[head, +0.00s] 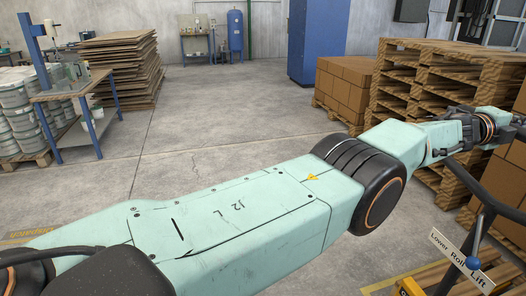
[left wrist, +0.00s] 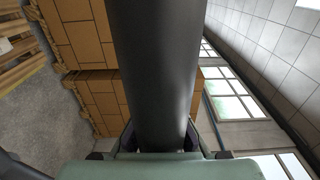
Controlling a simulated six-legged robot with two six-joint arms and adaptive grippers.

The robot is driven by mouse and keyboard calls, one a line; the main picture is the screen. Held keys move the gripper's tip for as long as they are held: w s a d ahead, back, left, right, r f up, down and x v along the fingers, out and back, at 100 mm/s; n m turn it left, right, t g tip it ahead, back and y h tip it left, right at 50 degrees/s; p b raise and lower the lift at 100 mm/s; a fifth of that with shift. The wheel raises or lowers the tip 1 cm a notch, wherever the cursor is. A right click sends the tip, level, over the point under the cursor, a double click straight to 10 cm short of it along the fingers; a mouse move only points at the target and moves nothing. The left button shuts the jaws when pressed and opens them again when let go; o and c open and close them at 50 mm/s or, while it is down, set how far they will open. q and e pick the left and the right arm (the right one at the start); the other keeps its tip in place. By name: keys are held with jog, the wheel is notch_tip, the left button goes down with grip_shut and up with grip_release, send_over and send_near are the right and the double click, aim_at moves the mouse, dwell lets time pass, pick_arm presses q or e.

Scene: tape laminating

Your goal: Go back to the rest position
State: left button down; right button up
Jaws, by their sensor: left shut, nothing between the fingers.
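My left arm crosses the head view from the lower left to the right edge, with its wrist (head: 482,128) in front of the stacked wooden pallets. My left gripper (left wrist: 160,140) shows only in part at the bottom of the left wrist view and is shut and empty. A wide dark grey cylinder (left wrist: 155,65) fills the middle of that view and hides much of the gripper; I cannot tell what it belongs to. My right gripper is not in view.
Stacked pallets (head: 447,72) and brown cartons (head: 342,88) stand at right. A blue table (head: 75,92) with pails (head: 18,122) stands at left. The middle floor (head: 225,130) is clear.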

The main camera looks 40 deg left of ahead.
pick_arm(q)
jog(key=c, duration=2)
grip_release()
jog(key=shift+c, duration=0.2)
jog(key=o, duration=2)
jog(key=shift+o, duration=0.2)
